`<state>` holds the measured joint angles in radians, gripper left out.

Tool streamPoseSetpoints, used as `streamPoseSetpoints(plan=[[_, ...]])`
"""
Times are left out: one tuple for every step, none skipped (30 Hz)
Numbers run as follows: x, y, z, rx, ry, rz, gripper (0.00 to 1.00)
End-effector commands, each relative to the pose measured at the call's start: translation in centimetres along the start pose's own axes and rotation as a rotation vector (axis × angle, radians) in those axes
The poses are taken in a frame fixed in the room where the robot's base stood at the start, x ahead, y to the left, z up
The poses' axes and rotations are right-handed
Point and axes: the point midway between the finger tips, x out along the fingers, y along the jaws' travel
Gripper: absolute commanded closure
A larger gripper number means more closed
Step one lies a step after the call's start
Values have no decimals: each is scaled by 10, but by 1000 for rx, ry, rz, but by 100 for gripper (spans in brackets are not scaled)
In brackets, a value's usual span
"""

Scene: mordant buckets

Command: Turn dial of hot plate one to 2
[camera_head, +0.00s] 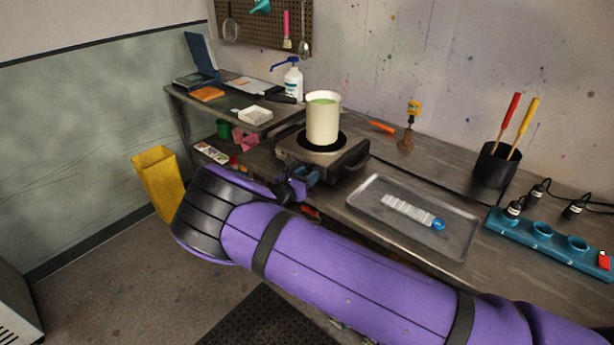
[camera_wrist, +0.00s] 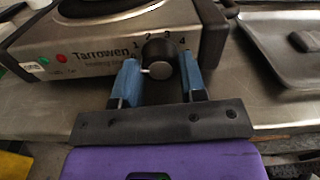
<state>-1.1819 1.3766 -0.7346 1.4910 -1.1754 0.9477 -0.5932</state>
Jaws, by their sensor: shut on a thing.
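The hot plate (camera_head: 300,152) stands on the metal bench with a cream pot (camera_head: 323,120) of green liquid on its dark burner. In the wrist view, the hot plate's front (camera_wrist: 95,62) reads "Tarrowen" and bears a small white tag, apparently "ONE", beside a green and a red light. Its round dark dial (camera_wrist: 158,56) is between the blue fingers of my gripper (camera_wrist: 159,66), which is shut on it. A pale mark shows at the dial's lower left. In the head view my gripper (camera_head: 299,180) is partly hidden by my arm.
A metal tray (camera_head: 365,205) with a pale strip and a blue round piece lies to the right. Beyond are a black tool cup (camera_head: 494,168) and a blue socket strip (camera_head: 560,243). A small brass-coloured stand (camera_head: 406,140) is behind. A yellow bin (camera_head: 158,182) stands on the floor.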

Motion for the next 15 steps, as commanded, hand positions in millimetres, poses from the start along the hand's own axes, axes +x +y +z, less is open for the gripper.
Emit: streamPoseSetpoints(plan=[[0, 0, 0, 29, 0, 0, 85], [0, 0, 0, 52, 0, 0, 85], [0, 0, 0, 83, 0, 0, 85], [0, 0, 0, 108, 0, 0, 85], [0, 0, 0, 134, 0, 0, 85], [0, 0, 0, 170, 0, 0, 85], [0, 0, 0, 198, 0, 1, 85], [0, 0, 0, 226, 0, 1, 85], [0, 0, 0, 265, 0, 1, 85], [0, 0, 0, 293, 0, 1, 85], [0, 0, 0, 322, 0, 1, 85], [0, 0, 0, 360, 0, 1, 85], [0, 0, 0, 389, 0, 1, 85], [0, 0, 0, 417, 0, 1, 85], [0, 0, 0, 455, 0, 1, 85]])
